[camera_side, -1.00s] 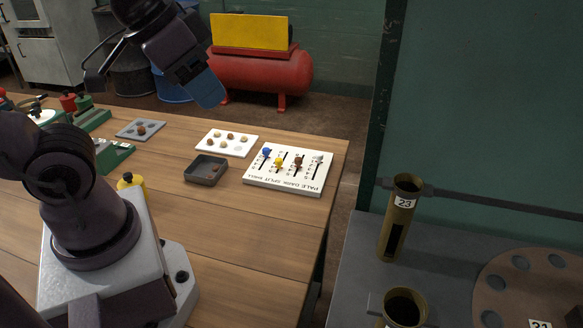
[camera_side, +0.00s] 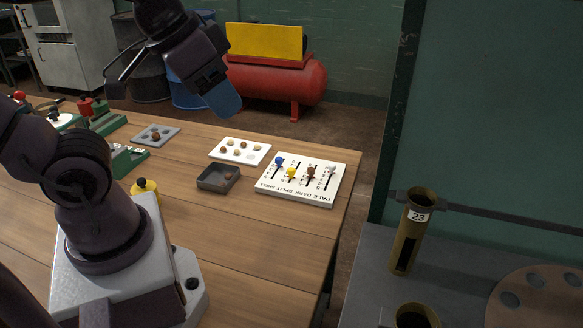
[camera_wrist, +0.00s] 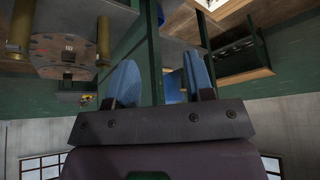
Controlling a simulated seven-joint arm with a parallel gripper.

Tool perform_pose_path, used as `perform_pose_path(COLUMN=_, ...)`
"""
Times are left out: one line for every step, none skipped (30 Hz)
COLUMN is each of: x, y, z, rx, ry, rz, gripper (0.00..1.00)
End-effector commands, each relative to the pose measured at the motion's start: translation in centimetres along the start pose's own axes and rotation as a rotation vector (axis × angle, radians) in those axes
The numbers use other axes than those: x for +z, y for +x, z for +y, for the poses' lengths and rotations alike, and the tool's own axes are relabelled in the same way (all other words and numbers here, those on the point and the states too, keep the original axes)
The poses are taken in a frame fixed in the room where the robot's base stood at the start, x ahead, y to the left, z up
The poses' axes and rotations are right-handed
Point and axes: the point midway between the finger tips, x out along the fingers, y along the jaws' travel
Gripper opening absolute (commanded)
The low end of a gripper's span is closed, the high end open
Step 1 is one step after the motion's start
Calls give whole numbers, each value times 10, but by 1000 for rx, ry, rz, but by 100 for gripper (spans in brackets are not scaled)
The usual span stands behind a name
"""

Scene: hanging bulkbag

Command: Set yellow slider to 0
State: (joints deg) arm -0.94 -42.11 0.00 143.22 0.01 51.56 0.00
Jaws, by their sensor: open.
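The white slider board (camera_side: 296,199) lies at the right end of the wooden table, with blue, yellow, brown and pale knobs in slots. The yellow slider (camera_side: 291,172) is the second knob from the left in the side view. Its scale marks are too small to read. My gripper (camera_side: 226,103) is in the air above and to the left of the board, apart from it, with blue fingers. In the wrist view my gripper (camera_wrist: 160,85) shows its two blue fingers spread with nothing between them. I cannot make out the board in the wrist view.
A dark square tray (camera_side: 218,178) and a white tray with several small pieces (camera_side: 240,160) stand left of the board. A grey plate (camera_side: 157,135) and a yellow knobbed object (camera_side: 144,190) are farther left. A brass tube marked 23 (camera_side: 408,240) stands right, beyond a gap.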

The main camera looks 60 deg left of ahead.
Motion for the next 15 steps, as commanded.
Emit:
perform_pose_path(x=2, y=7, z=-3, rx=-7, ry=-14, rz=-36, gripper=48)
perform_pose_path(x=2, y=12, z=-5, rx=-11, ry=-24, rz=-60, gripper=48)
perform_pose_path(x=1, y=18, z=-9, rx=-18, ry=-41, rz=-92, gripper=48)
perform_pose_path(x=-2, y=23, z=-12, rx=-22, ry=-55, rz=-118, gripper=48)
perform_pose_path(x=-4, y=29, z=-16, rx=-28, ry=-71, rz=-146, gripper=48)
perform_pose_path(x=-10, y=36, z=-22, rx=-34, ry=-93, rz=-181, gripper=48)
perform_pose_path(x=-14, y=42, z=-27, rx=-39, ry=-113, rz=-206, gripper=48)
perform_pose_path(x=-19, y=49, z=-32, rx=-44, ry=-136, rz=-231, gripper=48)
perform_pose_path(x=-25, y=58, z=-39, rx=-50, ry=-168, rz=-261, gripper=48)
perform_pose_path(x=-30, y=65, z=-44, rx=-55, ry=-194, rz=-283, gripper=48)
perform_pose_path(x=-35, y=72, z=-50, rx=-60, ry=-220, rz=-303, gripper=48)
perform_pose_path(x=-41, y=83, z=-58, rx=-68, ry=-260, rz=-329, gripper=48)
perform_pose_path(x=-45, y=91, z=-65, rx=-73, ry=-288, rz=-348, gripper=48)
perform_pose_path(x=-49, y=100, z=-72, rx=-79, ry=-319, rz=-365, gripper=48)
perform_pose_path(x=-54, y=112, z=-81, rx=-87, ry=-360, rz=-388, gripper=48)
